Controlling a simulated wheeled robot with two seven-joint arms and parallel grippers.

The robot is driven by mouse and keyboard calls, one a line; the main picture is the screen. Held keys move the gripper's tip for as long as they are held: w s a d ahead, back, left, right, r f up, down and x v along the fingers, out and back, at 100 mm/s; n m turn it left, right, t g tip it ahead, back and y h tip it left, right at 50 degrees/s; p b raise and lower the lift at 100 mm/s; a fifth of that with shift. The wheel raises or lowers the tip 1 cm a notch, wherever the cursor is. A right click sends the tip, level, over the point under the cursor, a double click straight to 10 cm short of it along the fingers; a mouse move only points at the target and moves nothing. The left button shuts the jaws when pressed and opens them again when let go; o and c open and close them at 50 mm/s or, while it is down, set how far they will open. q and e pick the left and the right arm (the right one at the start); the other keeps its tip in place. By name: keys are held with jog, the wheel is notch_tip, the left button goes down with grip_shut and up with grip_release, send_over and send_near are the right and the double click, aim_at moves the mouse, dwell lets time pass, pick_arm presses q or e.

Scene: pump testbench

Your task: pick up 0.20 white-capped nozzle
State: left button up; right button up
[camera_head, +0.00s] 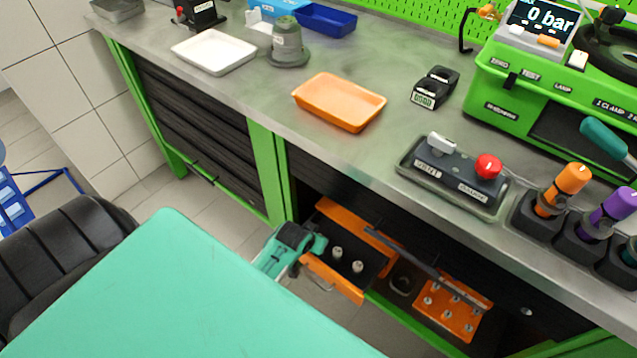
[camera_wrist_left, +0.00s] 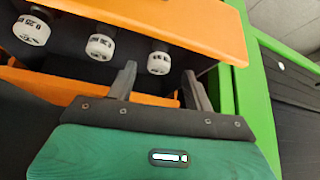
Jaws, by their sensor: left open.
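White-capped nozzles stand in an open orange-edged drawer (camera_head: 333,283). In the left wrist view I see three white caps: one at the left (camera_wrist_left: 32,30), a middle one (camera_wrist_left: 101,46) and a right one (camera_wrist_left: 159,62). Dark print shows on them; I cannot surely read which is 0.20. The head view shows two of these caps (camera_head: 337,253); the others are hidden. My left gripper (camera_wrist_left: 160,76) is open and empty, its fingers just short of the right cap. In the head view the left gripper (camera_head: 318,243) is at the drawer's left side. My right gripper is not in view.
An orange holder (camera_head: 450,310) with several small pieces sits in the cabinet right of the drawer. The workbench (camera_head: 240,95) above carries an orange tray (camera_head: 339,102), a black control box (camera_head: 455,173) and a green test unit (camera_head: 500,90). A green post (camera_wrist_left: 222,95) stands close right of the gripper.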

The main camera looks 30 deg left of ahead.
pick_arm(q)
jog(key=shift+b+x, duration=0.7)
jog(key=shift+x, duration=2.4)
jog(key=shift+d, duration=0.1)
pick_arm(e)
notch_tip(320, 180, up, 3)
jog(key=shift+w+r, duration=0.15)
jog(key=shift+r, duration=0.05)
pick_arm(q)
jog(key=shift+s, duration=0.1)
jog(key=c, duration=1.1)
